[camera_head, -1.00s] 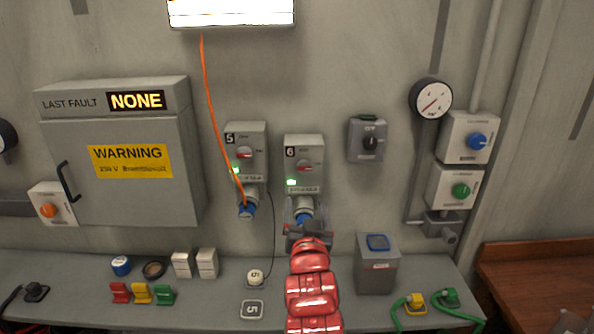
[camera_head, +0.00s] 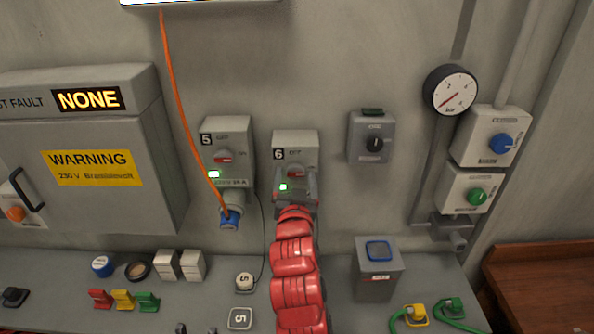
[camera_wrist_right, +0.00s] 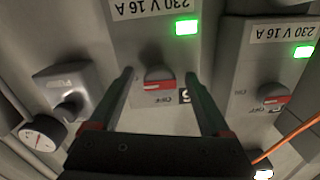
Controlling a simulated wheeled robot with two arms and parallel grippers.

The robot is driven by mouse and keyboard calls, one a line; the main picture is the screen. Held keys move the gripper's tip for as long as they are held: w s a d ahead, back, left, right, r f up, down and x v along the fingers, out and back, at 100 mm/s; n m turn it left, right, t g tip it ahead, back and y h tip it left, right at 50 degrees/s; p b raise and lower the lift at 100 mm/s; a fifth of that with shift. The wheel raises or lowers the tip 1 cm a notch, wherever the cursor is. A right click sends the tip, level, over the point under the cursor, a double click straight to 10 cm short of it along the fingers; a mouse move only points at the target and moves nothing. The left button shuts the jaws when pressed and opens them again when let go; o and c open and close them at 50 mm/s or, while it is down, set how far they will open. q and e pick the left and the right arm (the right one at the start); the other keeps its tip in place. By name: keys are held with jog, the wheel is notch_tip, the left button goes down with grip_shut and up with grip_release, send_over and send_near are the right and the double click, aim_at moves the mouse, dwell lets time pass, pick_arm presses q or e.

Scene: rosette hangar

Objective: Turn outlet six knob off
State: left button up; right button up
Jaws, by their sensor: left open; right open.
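The outlet six box (camera_head: 296,140) is grey, with a lit green lamp and a red-and-grey knob (camera_head: 296,168). In the right wrist view the knob (camera_wrist_right: 158,86) appears upside down, its red handle lying roughly crosswise near the OFF mark. My right gripper (camera_head: 295,180), on the red arm, is in front of this box. In the right wrist view its open fingers (camera_wrist_right: 158,75) stand either side of the knob, apart from it. The socket below is hidden by my arm. Two small fingertips of my left gripper (camera_head: 197,330) show at the bottom edge, spread apart.
The outlet five box (camera_head: 227,145) stands left, with an orange cable (camera_head: 187,115) plugged in below. A grey rotary switch box (camera_head: 369,140) is to the right. A bench (camera_head: 205,290) holds coloured clips, white blocks and a grey bin (camera_head: 377,275).

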jog(key=shift+s+r, duration=0.15)
jog(key=shift+s, duration=0.05)
jog(key=shift+c, duration=0.8)
grip_shut()
